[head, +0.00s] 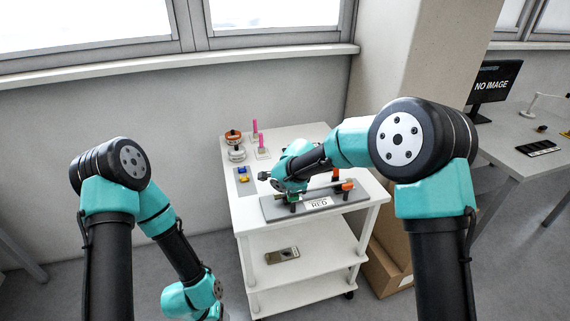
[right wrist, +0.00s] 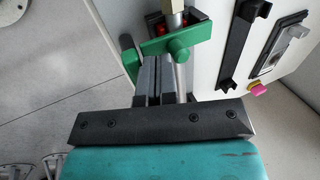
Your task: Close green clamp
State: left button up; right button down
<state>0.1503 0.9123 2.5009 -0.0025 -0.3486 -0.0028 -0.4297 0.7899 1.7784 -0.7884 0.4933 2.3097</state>
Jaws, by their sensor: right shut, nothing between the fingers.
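The green clamp (right wrist: 165,45) shows in the right wrist view as a green bar with a rounded end and a green arm at its left. A metal rod passes by it. My right gripper (right wrist: 158,68) is shut and empty, its two dark fingers side by side right at the green bar; I cannot tell whether they touch it. In the head view a small green part (head: 293,197) shows below my right wrist at the left of the grey fixture (head: 320,207). My wrist hides much of it. My left arm hangs at the lower left with its gripper out of view.
The fixture stands on a white cart top (head: 290,140). An orange-red part (head: 347,185) is at its right end. Orange-banded round parts (head: 235,145), pink pegs (head: 255,130) and a grey plate (head: 244,182) stand behind. A metal part (head: 283,255) lies on the lower shelf.

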dwell(0.4)
jog(key=shift+r, duration=0.55)
notch_tip(320, 180, up, 3)
jog(key=shift+r, duration=0.1)
jog(key=s+d+r, duration=0.3)
jog(key=s+r, duration=0.1)
jog(key=s, duration=0.4)
jog(key=shift+s, duration=0.35)
jog(key=shift+f, duration=0.15)
jog(key=s+d+f+n+g+y, duration=0.1)
jog(key=s+d+f+n, duration=0.3)
jog(key=f, duration=0.5)
jog(key=s+d+f+n+g+y, duration=0.15)
jog(key=s+d+f, duration=0.35)
jog(key=f, duration=0.5)
jog(key=s+d+f+n+g+y, duration=0.1)
jog(key=s+d+f+n, duration=0.35)
jog(key=f, duration=0.45)
jog(key=s+d+f+n, duration=0.1)
jog(key=s+d+f, duration=0.2)
jog(key=s, duration=0.2)
jog(key=s+d+f+n+h, duration=0.1)
jog(key=s+d+f, duration=0.2)
jog(key=s, duration=0.2)
